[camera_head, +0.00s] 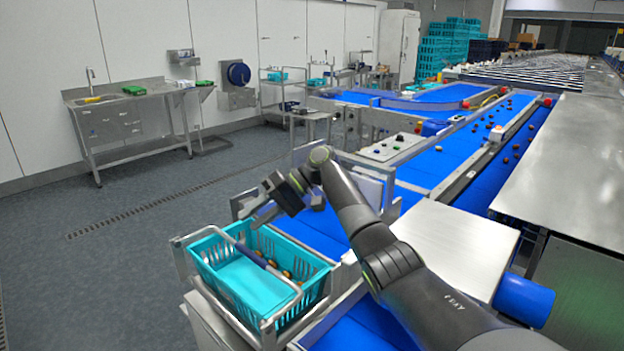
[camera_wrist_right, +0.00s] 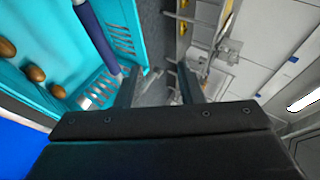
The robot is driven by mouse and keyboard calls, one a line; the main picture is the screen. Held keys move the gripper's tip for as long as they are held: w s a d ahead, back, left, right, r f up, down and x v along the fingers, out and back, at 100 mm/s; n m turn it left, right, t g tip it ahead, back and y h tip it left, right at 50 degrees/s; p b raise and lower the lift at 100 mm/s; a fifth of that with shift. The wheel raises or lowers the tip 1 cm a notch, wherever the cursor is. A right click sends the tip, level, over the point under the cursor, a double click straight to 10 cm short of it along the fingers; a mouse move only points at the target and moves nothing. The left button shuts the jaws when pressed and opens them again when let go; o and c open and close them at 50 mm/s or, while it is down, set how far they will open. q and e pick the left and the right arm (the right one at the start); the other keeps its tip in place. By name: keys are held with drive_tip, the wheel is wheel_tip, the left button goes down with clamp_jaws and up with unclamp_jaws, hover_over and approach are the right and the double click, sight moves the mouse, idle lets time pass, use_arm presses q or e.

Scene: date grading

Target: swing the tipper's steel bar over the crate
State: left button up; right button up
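The turquoise crate (camera_head: 312,270) sits in the tipper's steel frame (camera_head: 182,262), with several brown dates along its right side. The tipper's steel bar (camera_head: 291,311) lies across over the crate, and its dark blue grip (camera_head: 262,259) is above the crate's inside. The grip also shows at the upper left in the right wrist view (camera_wrist_right: 98,38). My right gripper (camera_head: 260,213) is above the crate's far edge, apart from the bar. In the wrist view its two fingers (camera_wrist_right: 160,78) are spread with nothing between them. My left gripper is out of view.
A blue conveyor (camera_head: 310,228) runs behind the crate, and a bare steel plate (camera_head: 455,245) lies to the right. A control panel (camera_head: 390,148) with buttons stands further back. The grey floor (camera_head: 110,270) left of the crate is clear. A steel sink table (camera_head: 130,125) stands by the wall.

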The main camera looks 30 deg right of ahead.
drive_tip(key=d+f+p+v, duration=0.1)
drive_tip(key=f+p+v, duration=0.1)
drive_tip(key=v, duration=1.5)
drive_tip(key=shift+w+d+p, duration=0.15)
drive_tip(key=shift+d+p, duration=0.25)
drive_tip(key=shift+p, duration=0.25)
idle(0.3)
drive_tip(key=shift+r, duration=0.15)
idle(0.4)
idle(0.3)
